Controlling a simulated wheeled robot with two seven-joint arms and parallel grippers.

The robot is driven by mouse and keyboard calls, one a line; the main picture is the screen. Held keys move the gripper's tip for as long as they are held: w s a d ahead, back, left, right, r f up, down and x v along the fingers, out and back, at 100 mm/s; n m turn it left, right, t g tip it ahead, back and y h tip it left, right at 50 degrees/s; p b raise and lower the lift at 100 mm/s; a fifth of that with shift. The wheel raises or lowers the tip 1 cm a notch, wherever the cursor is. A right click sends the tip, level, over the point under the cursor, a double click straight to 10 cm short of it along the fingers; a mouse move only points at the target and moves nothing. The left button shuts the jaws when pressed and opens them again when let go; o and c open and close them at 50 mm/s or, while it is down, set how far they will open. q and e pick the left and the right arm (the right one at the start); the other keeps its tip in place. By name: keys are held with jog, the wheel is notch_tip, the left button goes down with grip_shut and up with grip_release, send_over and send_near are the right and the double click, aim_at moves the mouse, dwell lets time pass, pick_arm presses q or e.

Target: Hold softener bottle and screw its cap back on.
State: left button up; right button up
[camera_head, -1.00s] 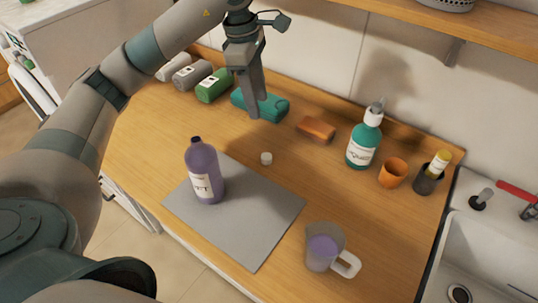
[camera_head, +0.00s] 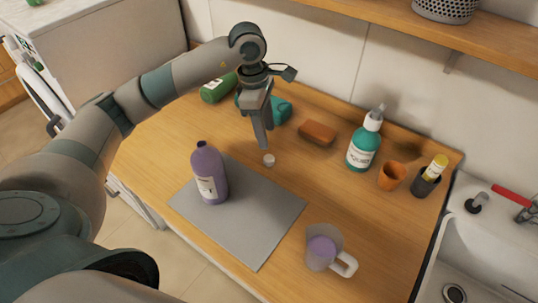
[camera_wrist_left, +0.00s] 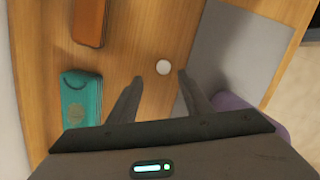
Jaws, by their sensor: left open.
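The purple softener bottle (camera_head: 210,174) stands upright on the left part of the grey mat (camera_head: 250,236), its dark neck bare on top. It shows partly in the left wrist view (camera_wrist_left: 250,104), behind my gripper. The small white cap (camera_head: 268,160) lies on the wooden counter just beyond the mat. In the left wrist view the cap (camera_wrist_left: 163,68) sits between and slightly ahead of the fingertips. My left gripper (camera_head: 264,143) points down just above and behind the cap, open and empty, with the fingers apart (camera_wrist_left: 160,75). My right gripper is not in view.
A measuring cup (camera_head: 325,250) with purple liquid stands at the mat's right. A sink lies at right.

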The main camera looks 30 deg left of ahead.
aim_at(269, 158)
pick_arm(q)
jog(key=shift+d+f+p, duration=0.2)
jog(key=shift+f+p, duration=0.15)
jog(key=shift+f, duration=1.35)
jog(key=shift+s+f+p, duration=0.2)
jog(key=shift+f+p, duration=0.4)
jog(key=shift+p, duration=0.2)
notch_tip(269, 158, down, 3)
jog(key=shift+s+d+r+p, duration=0.1)
jog(key=shift+s+d+p, duration=0.05)
jog(key=shift+p, duration=0.75)
jog(key=shift+d+f, duration=0.1)
jog(key=shift+f, duration=0.55)
jog(key=c, duration=1.1)
